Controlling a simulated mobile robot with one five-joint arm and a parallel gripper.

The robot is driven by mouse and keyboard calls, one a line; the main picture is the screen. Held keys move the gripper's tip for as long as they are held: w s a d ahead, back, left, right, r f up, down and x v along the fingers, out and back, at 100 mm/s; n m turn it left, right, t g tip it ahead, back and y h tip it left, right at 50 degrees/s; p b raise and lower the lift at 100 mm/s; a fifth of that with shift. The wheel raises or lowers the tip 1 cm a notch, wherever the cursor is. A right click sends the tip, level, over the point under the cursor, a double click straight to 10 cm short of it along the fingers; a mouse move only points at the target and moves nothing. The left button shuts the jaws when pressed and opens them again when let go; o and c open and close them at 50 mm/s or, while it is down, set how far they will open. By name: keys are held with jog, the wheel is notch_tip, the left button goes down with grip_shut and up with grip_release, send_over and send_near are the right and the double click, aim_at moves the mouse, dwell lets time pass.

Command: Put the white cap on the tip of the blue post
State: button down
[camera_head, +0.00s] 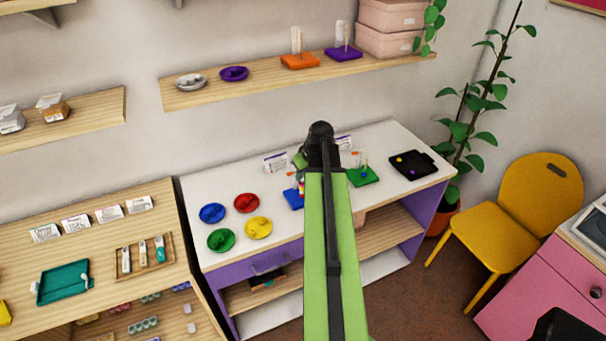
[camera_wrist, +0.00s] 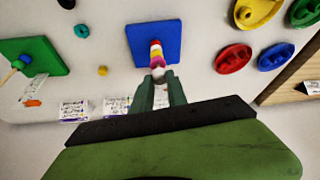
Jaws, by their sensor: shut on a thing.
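The blue board (camera_wrist: 140,58) lies on the white tabletop, and its post holds a stack of coloured beads (camera_wrist: 155,48). In the head view the blue board (camera_head: 292,199) is partly hidden behind my arm. My gripper (camera_wrist: 160,88) is shut on the small, pale white cap (camera_wrist: 158,74) at its fingertips. In the wrist view the cap overlaps the near end of the bead stack; I cannot tell whether it touches the post's tip or sits above it. The tip itself is hidden. In the head view the fingertips are hidden by my arm.
Red (camera_head: 246,202), blue (camera_head: 212,213), yellow (camera_head: 258,228) and green (camera_head: 221,240) bowls stand left of the board. A green board (camera_head: 363,176) and a black tray (camera_head: 412,164) are to the right. A teal ring (camera_wrist: 82,31) and a yellow bead (camera_wrist: 103,71) lie loose between the boards.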

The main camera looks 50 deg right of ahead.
jog(key=shift+f, duration=0.15)
jog(key=shift+f+b, duration=0.25)
jog(key=shift+b, duration=0.15)
jog(key=c, duration=1.2)
grip_release()
jog(key=shift+c, duration=0.2)
jog(key=shift+r, duration=0.1)
jog(key=p+v, duration=1.6)
jog(key=v, duration=0.1)
jog(key=shift+r, duration=0.15)
